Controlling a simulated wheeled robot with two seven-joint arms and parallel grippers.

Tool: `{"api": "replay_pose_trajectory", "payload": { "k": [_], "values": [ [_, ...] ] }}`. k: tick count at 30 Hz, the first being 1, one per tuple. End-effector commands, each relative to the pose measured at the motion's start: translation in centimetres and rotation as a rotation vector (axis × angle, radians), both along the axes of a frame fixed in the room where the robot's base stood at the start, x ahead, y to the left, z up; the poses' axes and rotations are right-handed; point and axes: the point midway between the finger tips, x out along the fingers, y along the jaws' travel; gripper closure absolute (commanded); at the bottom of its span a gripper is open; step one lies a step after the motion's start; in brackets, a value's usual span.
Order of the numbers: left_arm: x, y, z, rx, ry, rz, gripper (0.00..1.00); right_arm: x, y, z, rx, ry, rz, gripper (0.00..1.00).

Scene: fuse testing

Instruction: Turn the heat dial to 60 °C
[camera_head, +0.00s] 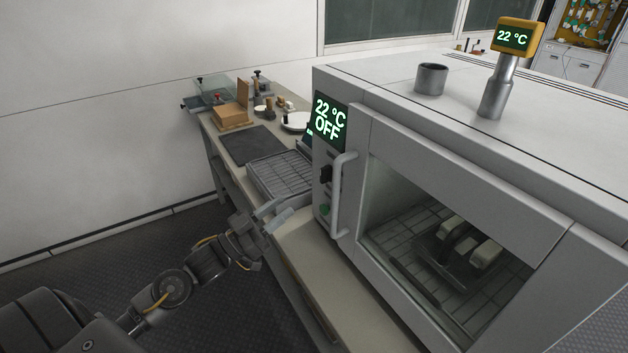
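A large grey oven stands at the right, and its display (328,119) reads 22 °C and OFF. Below the display, on the narrow control panel, is a dark knob (325,174), which seems to be the heat dial; its markings are too small to read. A green button (325,210) sits beneath it. My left gripper (281,209) is to the left of the panel, lower than the knob and apart from it. Its fingers look spread, with nothing between them. My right gripper is not in view.
The oven's vertical door handle (340,200) stands out just right of the knob. A wire-like tray (281,176) lies on the bench behind my gripper. Pale blocks on a dark holder (437,257) sit inside the oven. A thermometer (514,38) on top reads 22 °C.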

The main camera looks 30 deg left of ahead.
Motion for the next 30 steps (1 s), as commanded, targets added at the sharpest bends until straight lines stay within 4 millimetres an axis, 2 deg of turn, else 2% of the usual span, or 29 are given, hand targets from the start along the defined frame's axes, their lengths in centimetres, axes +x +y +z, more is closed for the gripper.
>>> {"api": "replay_pose_trajectory", "payload": {
  "k": [6,10,21,30],
  "values": [
    [0.0,0.1,0.8,-0.009,-0.029,-0.027,0.67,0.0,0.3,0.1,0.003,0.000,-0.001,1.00],
    [0.7,-0.3,1.3,-0.010,-0.029,-0.025,0.67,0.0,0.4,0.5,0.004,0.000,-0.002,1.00],
    [6.0,-3.5,4.0,-0.009,-0.029,-0.024,0.67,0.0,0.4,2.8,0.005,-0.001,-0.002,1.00],
    [8.3,-4.9,4.8,-0.008,-0.028,-0.024,0.67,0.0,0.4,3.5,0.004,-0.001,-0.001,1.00]
  ]
}}
